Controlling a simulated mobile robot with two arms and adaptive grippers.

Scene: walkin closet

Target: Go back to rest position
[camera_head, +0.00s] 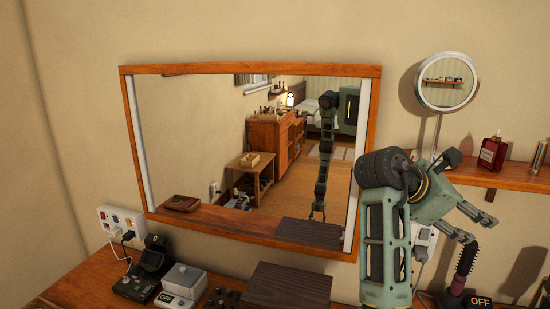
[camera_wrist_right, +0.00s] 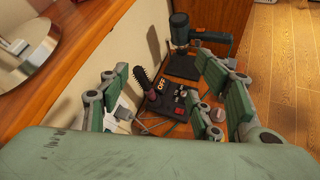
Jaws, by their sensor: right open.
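My right arm rises at the right of the head view, and its green gripper (camera_head: 478,222) hangs in front of the wall, right of the mirror. Its fingers are spread apart with nothing between them. In the right wrist view the fingers of the right gripper (camera_wrist_right: 165,110) are also apart. Behind them a dark hairbrush (camera_wrist_right: 144,80) stands near a black base marked OFF (camera_wrist_right: 160,86). The gripper looks clear of both, though the exact distance cannot be told. My left gripper is not in the head view.
A framed mirror (camera_head: 200,130) hangs over the wooden counter (camera_head: 85,283). A round mirror (camera_head: 447,81) and a red bottle (camera_head: 492,154) are by the right shelf (camera_head: 520,180). A dark box (camera_head: 288,287) and a switch box (camera_head: 182,281) occupy the counter.

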